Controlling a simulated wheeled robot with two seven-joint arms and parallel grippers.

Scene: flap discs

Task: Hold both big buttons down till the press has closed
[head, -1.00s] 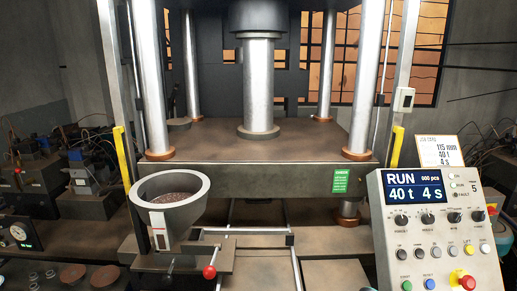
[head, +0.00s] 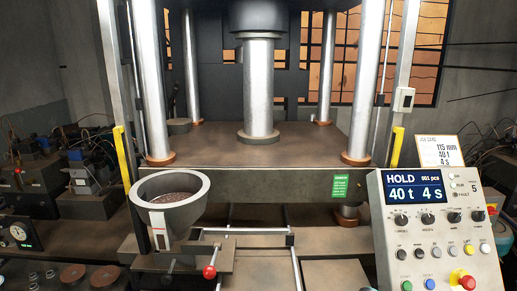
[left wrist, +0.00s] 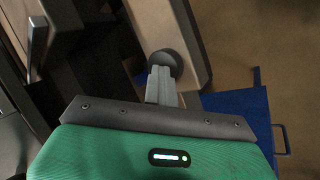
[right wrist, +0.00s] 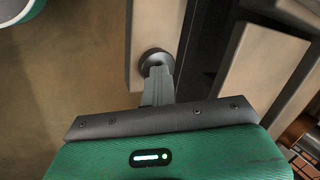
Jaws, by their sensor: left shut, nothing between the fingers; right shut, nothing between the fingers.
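The press ram (head: 258,85) stands down on the brown press plate (head: 210,145) in the head view. The control panel display (head: 413,190) reads HOLD, 001 pcs, 40 t, 4 s. In the left wrist view, my left gripper (left wrist: 161,84) is shut and empty, its tips at a big dark round button (left wrist: 168,62). In the right wrist view, my right gripper (right wrist: 157,82) is shut and empty, its tips at the other big dark button (right wrist: 154,57). The tips seem to touch both buttons; how deep the buttons sit is hidden. Neither gripper shows in the head view.
A grey hopper (head: 199,193) of brown grain stands at the front left of the press, above a red-knobbed lever (head: 209,271). The control panel (head: 440,235) with a red stop button (head: 467,282) is at the right. Steel columns (head: 366,75) surround the ram.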

